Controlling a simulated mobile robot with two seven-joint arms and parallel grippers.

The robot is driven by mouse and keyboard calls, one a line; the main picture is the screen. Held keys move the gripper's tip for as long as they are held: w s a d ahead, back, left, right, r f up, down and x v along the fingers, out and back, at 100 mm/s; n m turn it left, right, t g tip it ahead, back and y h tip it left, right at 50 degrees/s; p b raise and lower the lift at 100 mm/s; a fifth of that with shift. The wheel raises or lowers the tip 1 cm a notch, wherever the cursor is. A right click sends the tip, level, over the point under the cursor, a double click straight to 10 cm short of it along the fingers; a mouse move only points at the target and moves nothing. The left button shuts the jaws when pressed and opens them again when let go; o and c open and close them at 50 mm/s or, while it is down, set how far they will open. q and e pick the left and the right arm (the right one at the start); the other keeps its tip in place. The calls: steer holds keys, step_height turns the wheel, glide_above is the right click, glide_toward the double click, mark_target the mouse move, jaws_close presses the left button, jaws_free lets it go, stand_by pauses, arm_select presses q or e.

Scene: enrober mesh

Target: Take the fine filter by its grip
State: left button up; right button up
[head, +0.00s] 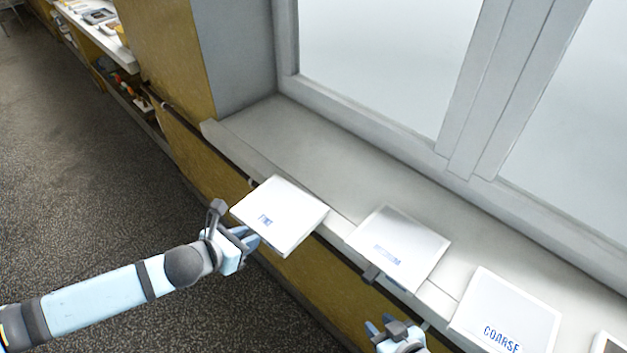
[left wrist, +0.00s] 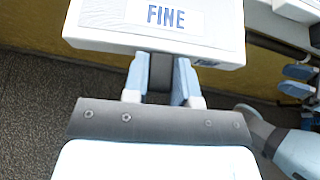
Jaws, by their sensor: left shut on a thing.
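The fine filter (head: 280,213) is a white square panel labelled FINE at the left end of the window sill. It also shows in the left wrist view (left wrist: 105,38), with its label facing me. The fingers also show in the left wrist view (left wrist: 160,80). My right gripper (head: 393,328) is below the sill, near the medium filter, its fingertips partly visible.
The medium filter (head: 400,246), with a dark grip on its near edge, and the coarse filter (head: 507,310) lie along the sill (head: 285,135) to the right. A window stands behind. A shelf with items (head: 95,20) is far left. The dark floor (head: 70,170) is clear.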

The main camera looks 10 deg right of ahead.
arm_select(q)
steer(key=s+a+p, duration=0.2)
steer(key=s+a, duration=0.3)
steer(key=a, duration=0.1)
steer(key=shift+s+r, duration=0.15)
steer(key=shift+s, duration=0.05)
stand_by(0.7)
steer(key=shift+a, duration=0.1)
stand_by(0.3)
